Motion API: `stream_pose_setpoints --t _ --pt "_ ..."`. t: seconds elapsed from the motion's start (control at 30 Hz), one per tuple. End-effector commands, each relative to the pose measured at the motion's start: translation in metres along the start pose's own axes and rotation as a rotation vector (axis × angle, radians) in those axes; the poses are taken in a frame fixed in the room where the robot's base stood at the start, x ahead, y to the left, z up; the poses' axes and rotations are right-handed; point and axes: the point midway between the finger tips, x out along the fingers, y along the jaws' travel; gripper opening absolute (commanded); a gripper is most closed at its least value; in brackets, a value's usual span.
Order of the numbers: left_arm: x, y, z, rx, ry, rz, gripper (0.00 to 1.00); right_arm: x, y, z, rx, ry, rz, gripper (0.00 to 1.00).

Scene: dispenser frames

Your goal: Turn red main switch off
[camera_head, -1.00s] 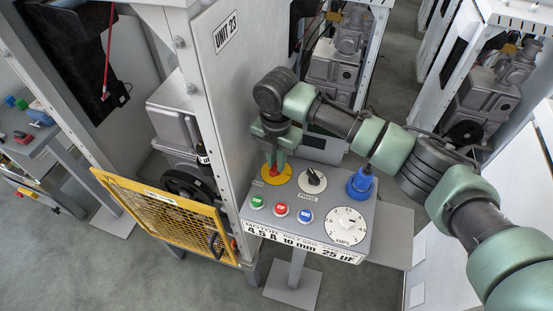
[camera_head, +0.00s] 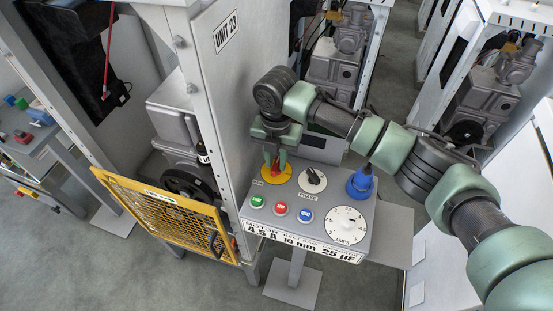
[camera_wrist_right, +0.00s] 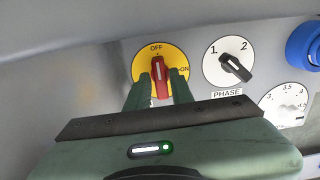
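The red main switch handle (camera_wrist_right: 158,78) sits on a round yellow plate (camera_wrist_right: 143,60) marked OFF at the top and ON at the right. Its white line stands nearly upright, toward OFF. In the head view the yellow plate (camera_head: 266,171) is at the panel's back left corner. My right gripper (camera_wrist_right: 158,88) straddles the handle, one finger on each side, and looks slightly open around it. It comes down from above in the head view (camera_head: 274,160). The fingers partly hide the plate. My left gripper is not in view.
Beside the switch are a black phase knob (camera_head: 312,179), a blue plug (camera_head: 361,183) and a white amps dial (camera_head: 346,226). Green (camera_head: 257,202), red (camera_head: 281,209) and blue (camera_head: 305,216) buttons line the front. A yellow mesh guard (camera_head: 160,213) stands left; a grey cabinet wall rises behind.

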Motion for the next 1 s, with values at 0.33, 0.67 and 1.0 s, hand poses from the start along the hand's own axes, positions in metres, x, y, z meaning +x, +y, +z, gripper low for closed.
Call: stream_pose_setpoints --t 0.33,0.67,1.0 --pt "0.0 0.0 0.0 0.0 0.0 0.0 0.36 0.0 0.0 0.0 0.002 0.0 -0.001 0.36" --pt "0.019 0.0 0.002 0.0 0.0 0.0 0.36 -0.042 0.001 0.001 0.001 -0.004 0.002 0.36" --pt "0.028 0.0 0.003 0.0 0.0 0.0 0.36 -0.077 0.0 0.0 0.001 0.0 0.0 0.36"
